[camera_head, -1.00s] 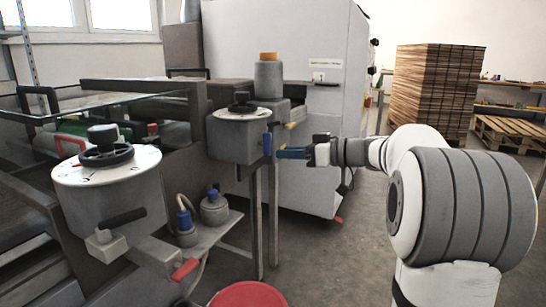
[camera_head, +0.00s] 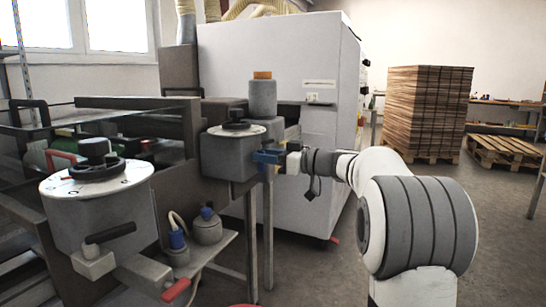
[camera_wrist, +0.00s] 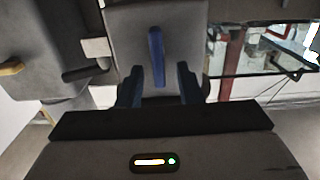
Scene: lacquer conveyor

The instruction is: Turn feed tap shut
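A blue lever (camera_wrist: 156,55), upright in the wrist view, sits on the side of a grey pot (camera_head: 228,155); it looks like the feed tap's handle. My gripper (camera_wrist: 158,88) has its two blue fingers spread apart, with the lever ahead and roughly midway between them. The fingers look clear of the lever and hold nothing. In the head view my gripper (camera_head: 266,158) is at the pot's right side and covers most of the lever there.
A nearer grey pot (camera_head: 98,210) has a black handle and a red lever (camera_head: 176,289). A black handle (camera_wrist: 85,72) and a yellow lever (camera_wrist: 12,68) lie left of the blue lever in the wrist view. A white cabinet (camera_head: 280,65) stands behind; floor to the right is open.

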